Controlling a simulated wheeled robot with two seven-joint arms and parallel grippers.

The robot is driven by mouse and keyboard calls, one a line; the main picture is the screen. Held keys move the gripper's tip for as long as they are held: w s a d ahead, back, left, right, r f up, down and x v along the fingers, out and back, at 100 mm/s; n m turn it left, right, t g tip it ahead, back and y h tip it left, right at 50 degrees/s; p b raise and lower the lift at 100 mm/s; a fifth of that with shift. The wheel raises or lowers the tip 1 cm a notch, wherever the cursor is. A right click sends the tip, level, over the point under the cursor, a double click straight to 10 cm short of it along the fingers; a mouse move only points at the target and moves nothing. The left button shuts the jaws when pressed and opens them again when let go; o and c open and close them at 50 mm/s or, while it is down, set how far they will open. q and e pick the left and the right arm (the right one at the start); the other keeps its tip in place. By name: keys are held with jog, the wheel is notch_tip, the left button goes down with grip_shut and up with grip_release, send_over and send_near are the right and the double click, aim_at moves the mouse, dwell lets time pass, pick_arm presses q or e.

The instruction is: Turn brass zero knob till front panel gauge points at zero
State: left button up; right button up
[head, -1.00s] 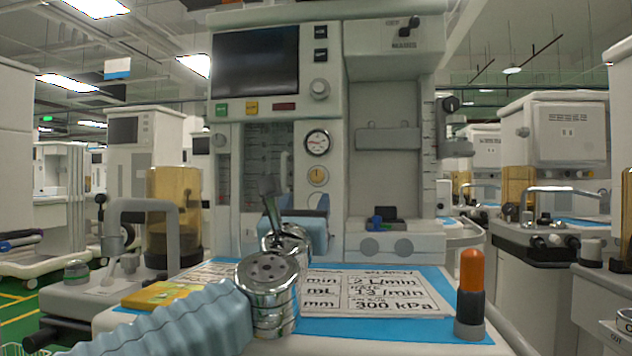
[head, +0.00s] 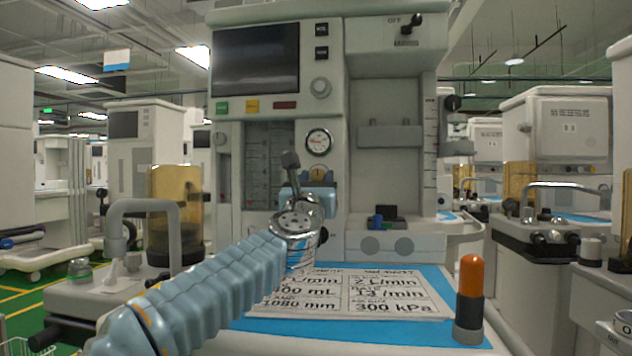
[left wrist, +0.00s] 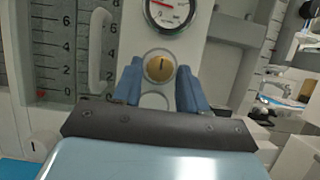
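The brass zero knob (head: 318,173) sits on the front panel below the round white gauge (head: 319,142). In the left wrist view the knob (left wrist: 159,68) shows a dark line, close to upright. The gauge (left wrist: 172,14) is cut off by the top edge there; a red needle or mark lies left of its centre, and I cannot read its exact value. My left gripper (left wrist: 160,72) is open, with one blue finger on each side of the knob and small gaps visible. In the head view this gripper (head: 319,190) covers the knob's lower part. My right gripper is out of view.
A worktop with a blue mat (head: 440,277) and a printed card (head: 385,290) lies below the panel. An orange-topped cylinder (head: 470,290) stands at its right. A vertical scale with a pale handle (left wrist: 101,50) is left of the knob.

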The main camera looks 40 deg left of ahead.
pick_arm(q)
jog(key=c, duration=0.7)
